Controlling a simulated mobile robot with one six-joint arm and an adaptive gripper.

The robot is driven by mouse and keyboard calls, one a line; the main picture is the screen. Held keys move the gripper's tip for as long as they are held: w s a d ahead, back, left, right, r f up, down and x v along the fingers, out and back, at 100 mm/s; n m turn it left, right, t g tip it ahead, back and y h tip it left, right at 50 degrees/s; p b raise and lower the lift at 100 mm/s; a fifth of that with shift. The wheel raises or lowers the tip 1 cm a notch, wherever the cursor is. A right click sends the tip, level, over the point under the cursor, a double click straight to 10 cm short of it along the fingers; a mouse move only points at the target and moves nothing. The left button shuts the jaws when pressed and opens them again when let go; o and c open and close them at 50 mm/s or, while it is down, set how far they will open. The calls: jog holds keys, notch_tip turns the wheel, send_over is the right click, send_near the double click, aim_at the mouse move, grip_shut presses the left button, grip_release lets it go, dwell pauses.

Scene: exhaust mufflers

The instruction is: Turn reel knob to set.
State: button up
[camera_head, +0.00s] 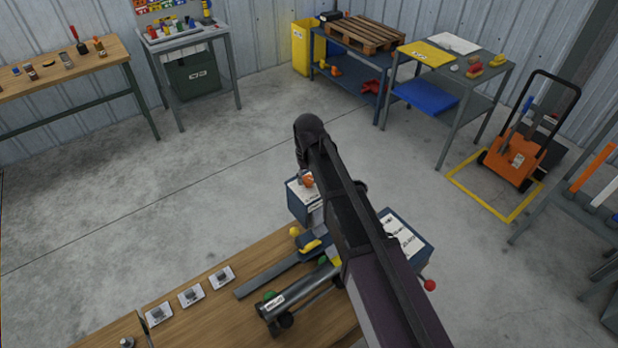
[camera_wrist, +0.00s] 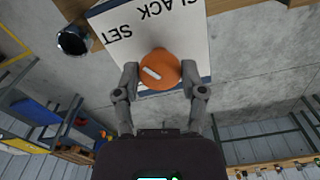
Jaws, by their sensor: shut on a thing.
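The orange reel knob (camera_wrist: 160,70) shows in the wrist view on a white panel (camera_wrist: 125,18) lettered "SLACK" and "SET", which appear upside down. A white mark on the knob slants across its face. My gripper (camera_wrist: 160,80) has its two fingers on either side of the knob, shut on it. In the head view the knob (camera_head: 307,181) is a small orange spot on top of the blue reel box (camera_head: 302,204), beside my arm. My gripper's fingers are hidden there by my arm.
A wooden bench (camera_head: 225,315) carries a metal tube (camera_head: 300,293), a dark rail (camera_head: 270,279) and several small cards. A second blue box (camera_head: 418,246) with a white panel and a red-ended lever (camera_head: 430,285) stands right of my arm.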

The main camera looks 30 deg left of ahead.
jog(key=shift+n, duration=1.9)
jog(key=o, duration=1.2)
jog(key=shift+c, duration=0.2)
jog(key=shift+m, duration=0.3)
